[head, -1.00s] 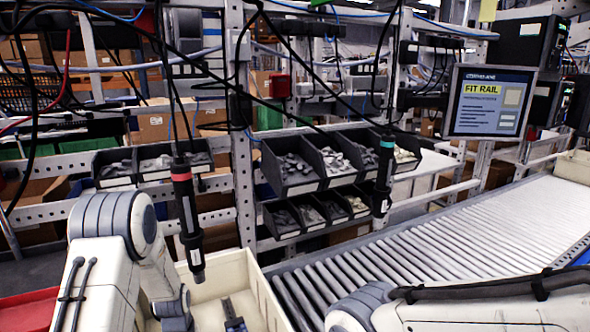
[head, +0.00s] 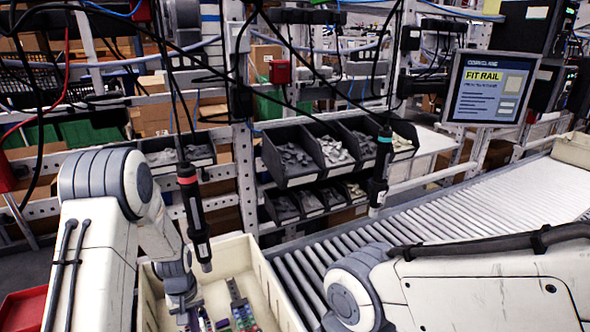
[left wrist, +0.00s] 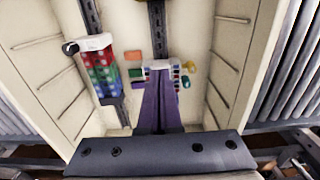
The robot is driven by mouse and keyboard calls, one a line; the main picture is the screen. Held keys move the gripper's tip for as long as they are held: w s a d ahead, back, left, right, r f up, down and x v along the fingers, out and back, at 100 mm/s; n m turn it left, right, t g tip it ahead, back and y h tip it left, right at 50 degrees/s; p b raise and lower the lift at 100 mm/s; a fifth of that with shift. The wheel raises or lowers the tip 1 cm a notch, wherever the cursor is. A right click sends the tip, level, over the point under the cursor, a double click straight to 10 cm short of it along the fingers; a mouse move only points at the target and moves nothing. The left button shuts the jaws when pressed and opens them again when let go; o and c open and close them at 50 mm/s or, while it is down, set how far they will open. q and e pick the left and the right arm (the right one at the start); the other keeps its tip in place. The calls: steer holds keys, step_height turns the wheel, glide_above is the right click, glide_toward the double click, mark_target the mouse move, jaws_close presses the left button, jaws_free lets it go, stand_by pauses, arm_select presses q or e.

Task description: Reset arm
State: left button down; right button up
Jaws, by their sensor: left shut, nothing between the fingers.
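My left arm reaches down into a cream tote (head: 278,305) on the rollers. Its gripper (left wrist: 158,80) shows purple in the left wrist view, fingers together and empty, above the tote floor. A dark rail (head: 234,290) with coloured pieces lies in the tote. The left wrist view shows a block of red, green and blue pieces (left wrist: 103,70) left of the fingers and small coloured pieces around the tips. A red-banded screwdriver (head: 195,215) hangs above the tote; a teal-banded screwdriver (head: 381,170) hangs farther right. My right arm crosses the lower right; its gripper is out of frame.
Black bins (head: 300,155) of grey parts sit on the rack behind. The roller conveyor (head: 470,220) runs to the right, largely clear. A monitor (head: 490,87) reads "FIT RAIL". Cables hang across the upper left. A red tray (head: 22,308) is at the lower left.

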arm_select(q)
steer(key=shift+r+p, duration=0.3)
steer(key=shift+r, duration=0.65)
arm_select(e)
steer(key=shift+r, duration=0.7)
arm_select(q)
steer(key=s+d+r+m+b, duration=0.25)
steer(key=s+d+r, duration=0.2)
steer(key=d, duration=0.35)
steer(key=s+d+r+m+b, duration=0.2)
steer(key=s+d+r+m, duration=0.3)
steer(key=d, duration=0.4)
steer(key=s+d+r+m+b, duration=0.1)
steer(key=s+d+r+m, duration=0.1)
steer(key=s, duration=0.5)
steer(key=s+d+r+m+h+b, duration=0.1)
steer(key=s+d+r+m, duration=0.1)
steer(key=s, duration=0.6)
steer(key=shift+r+m, duration=0.45)
steer(key=shift+r, duration=0.2)
arm_select(e)
step_height(320, 180, down, 7)
